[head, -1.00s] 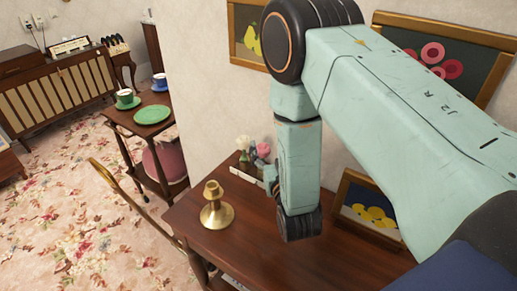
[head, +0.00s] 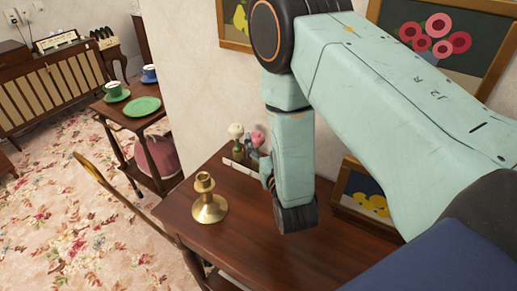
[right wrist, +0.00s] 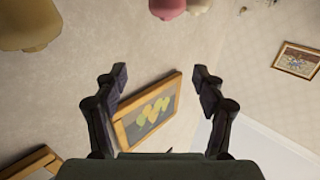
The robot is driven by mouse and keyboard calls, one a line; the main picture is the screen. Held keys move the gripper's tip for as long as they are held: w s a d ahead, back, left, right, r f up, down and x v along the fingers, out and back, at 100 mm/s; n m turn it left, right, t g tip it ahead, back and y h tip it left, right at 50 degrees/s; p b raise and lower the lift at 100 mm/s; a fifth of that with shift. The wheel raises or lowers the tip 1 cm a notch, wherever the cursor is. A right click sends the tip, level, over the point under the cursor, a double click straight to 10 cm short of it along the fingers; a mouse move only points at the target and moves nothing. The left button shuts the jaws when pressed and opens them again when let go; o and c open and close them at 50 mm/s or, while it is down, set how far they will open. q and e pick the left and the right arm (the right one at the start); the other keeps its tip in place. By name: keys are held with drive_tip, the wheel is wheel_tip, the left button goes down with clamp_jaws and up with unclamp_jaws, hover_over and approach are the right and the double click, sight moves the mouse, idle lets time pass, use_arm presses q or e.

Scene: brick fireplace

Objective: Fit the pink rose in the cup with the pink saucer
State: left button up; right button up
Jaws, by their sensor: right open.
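The pink rose (head: 257,138) stands upright beside a white rose (head: 236,131) at the back of the wooden table, near a small white holder (head: 240,167). My right gripper (head: 267,172) is mostly hidden behind my arm, close to the right of the roses. In the right wrist view the gripper (right wrist: 160,73) is open, with nothing between its fingers. A pink shape, likely the pink rose (right wrist: 168,7), shows at the top edge, beyond the fingertips. A cup with a pink saucer is not visible. My left gripper is not in view.
A brass candlestick (head: 208,198) stands on the table (head: 262,240) left of my arm. A framed picture (head: 368,203) leans right of it. A side table farther left holds a green cup (head: 114,91), a blue cup (head: 149,74) and a green plate (head: 142,107).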

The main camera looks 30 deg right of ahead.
sight(259, 142)
drive_tip(key=f+b, duration=0.1)
drive_tip(key=f, duration=0.1)
drive_tip(key=f+b, duration=0.2)
drive_tip(key=w+f+b, duration=0.1)
drive_tip(key=f+b, duration=0.1)
drive_tip(key=shift+a, duration=0.15)
drive_tip(key=shift+s+f+b, duration=0.2)
drive_tip(key=shift+s+b, duration=0.1)
drive_tip(key=x, duration=0.7)
drive_tip(key=shift+w+r, duration=0.2)
drive_tip(key=shift+r, duration=0.15)
drive_tip(key=shift+w+f, duration=0.2)
drive_tip(key=shift+w, duration=0.35)
drive_tip(key=shift+s+r, duration=0.15)
drive_tip(key=shift+s, duration=0.1)
drive_tip(key=c, duration=0.3)
drive_tip(key=shift+w, duration=0.15)
drive_tip(key=c, duration=0.9)
drive_tip(key=shift+c, duration=0.3)
